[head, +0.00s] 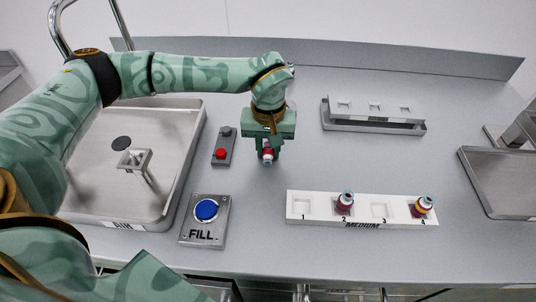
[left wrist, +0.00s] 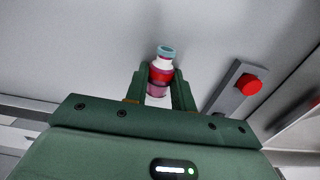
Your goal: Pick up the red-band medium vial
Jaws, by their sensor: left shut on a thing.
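The red-band vial (left wrist: 160,75), with a teal cap, white neck and pink contents, is between the fingers of my left gripper (left wrist: 158,90). The gripper is shut on it. In the head view my left gripper (head: 267,150) points down, with the vial (head: 267,155) showing between its fingers over the middle of the counter. The height above the counter is hard to tell. The white medium rack (head: 310,219) stands to the right and nearer. Its slots 1 and 3 are empty. My right gripper is not in view.
A FILL box with blue button (head: 206,210) and a red-button box (head: 221,153) stand left. A metal rack (head: 375,122) is behind right, and a metal basin (head: 185,125) is left.

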